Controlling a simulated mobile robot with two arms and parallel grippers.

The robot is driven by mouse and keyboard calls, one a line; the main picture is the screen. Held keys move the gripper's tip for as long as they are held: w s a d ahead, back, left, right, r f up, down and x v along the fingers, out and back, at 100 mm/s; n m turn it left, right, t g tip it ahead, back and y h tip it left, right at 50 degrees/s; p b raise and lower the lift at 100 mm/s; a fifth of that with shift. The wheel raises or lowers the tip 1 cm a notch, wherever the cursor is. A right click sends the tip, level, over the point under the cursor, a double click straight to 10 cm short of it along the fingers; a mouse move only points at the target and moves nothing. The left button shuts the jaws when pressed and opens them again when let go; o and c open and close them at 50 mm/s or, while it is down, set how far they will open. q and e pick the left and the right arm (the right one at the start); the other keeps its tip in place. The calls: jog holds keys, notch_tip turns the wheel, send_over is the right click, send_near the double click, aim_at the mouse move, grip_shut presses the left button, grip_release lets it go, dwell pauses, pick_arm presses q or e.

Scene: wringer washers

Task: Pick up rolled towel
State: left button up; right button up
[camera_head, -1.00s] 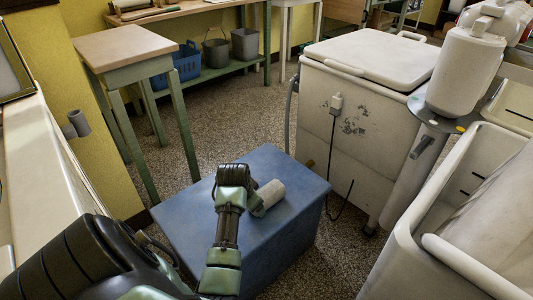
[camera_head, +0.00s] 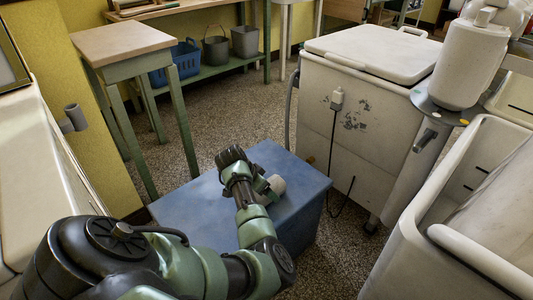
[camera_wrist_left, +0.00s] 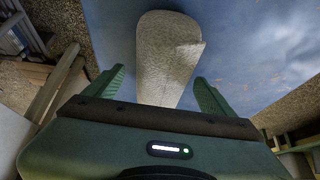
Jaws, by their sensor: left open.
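The rolled towel (camera_head: 276,184) is a pale, off-white roll lying on the blue box top (camera_head: 185,212). In the head view my left arm's wrist and forearm cover part of it. In the left wrist view the towel (camera_wrist_left: 168,55) lies ahead, with its near end between the two green fingers of my left gripper (camera_wrist_left: 160,88). The fingers are open, one on each side of the towel, with a gap visible on both sides. My right gripper is not in view.
A white washer (camera_head: 360,110) stands right of the blue box, with a cord hanging down its side. A white tub (camera_head: 440,200) is at the right. A small wooden-topped table (camera_head: 122,44) stands behind at left. Speckled floor is free between them.

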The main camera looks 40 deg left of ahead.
pick_arm(q)
jog(key=x, duration=0.3)
jog(key=shift+f+b, duration=0.15)
jog(key=shift+b, duration=0.2)
jog(key=shift+s, duration=0.1)
grip_shut()
jog(key=shift+a+r, duration=0.1)
jog(key=shift+r, duration=0.2)
